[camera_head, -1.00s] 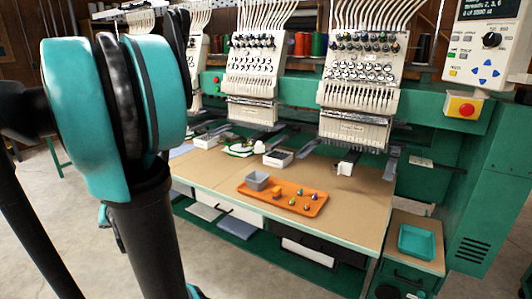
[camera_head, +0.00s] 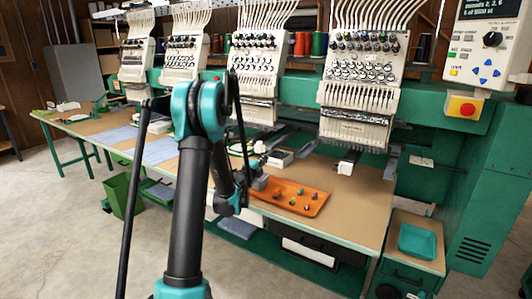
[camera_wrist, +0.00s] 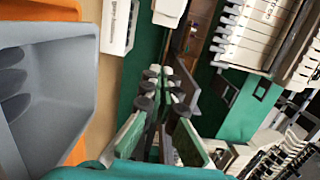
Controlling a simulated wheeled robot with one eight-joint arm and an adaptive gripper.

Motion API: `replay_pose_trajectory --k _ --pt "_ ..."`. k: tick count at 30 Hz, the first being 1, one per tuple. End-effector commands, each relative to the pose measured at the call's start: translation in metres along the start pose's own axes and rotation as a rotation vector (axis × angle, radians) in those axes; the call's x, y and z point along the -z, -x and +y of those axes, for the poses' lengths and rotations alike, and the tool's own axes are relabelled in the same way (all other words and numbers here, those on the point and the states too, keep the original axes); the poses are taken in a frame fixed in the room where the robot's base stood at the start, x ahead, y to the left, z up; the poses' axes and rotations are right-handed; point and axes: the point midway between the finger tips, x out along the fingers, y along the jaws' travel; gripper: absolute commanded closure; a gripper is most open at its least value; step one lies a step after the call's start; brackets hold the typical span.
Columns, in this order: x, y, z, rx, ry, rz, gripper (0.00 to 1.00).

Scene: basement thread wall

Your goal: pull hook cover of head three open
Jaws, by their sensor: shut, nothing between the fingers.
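Several white embroidery heads stand in a row; the third from the left (camera_head: 255,75) and the rightmost (camera_head: 360,78) are nearest. A white box-shaped arm end (camera_head: 279,158) sits low under the third head, and another (camera_head: 346,165) under the rightmost. A white box end also shows at the top of the wrist view (camera_wrist: 118,24). I cannot tell which part is the hook cover, or whether it is open. My gripper (camera_wrist: 160,78) is shut and empty in the wrist view, apart from the white parts. In the head view it is small and partly hidden by my arm.
An orange tray (camera_head: 312,203) with several small pieces lies on the brown table (camera_head: 350,205). A grey bin (camera_wrist: 45,85) stands close left in the wrist view. Green machine frame (camera_wrist: 125,85) lies beyond my fingers. A teal tray (camera_head: 417,240) sits on the right-hand cabinet.

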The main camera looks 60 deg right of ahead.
Motion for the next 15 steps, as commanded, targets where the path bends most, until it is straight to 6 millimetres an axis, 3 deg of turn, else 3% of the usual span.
replay_pose_trajectory --k 8,15 --pt "0.007 -0.026 0.003 -0.003 -0.009 0.017 1.0" --pt "0.007 -0.073 0.003 -0.003 -0.008 0.016 1.0"
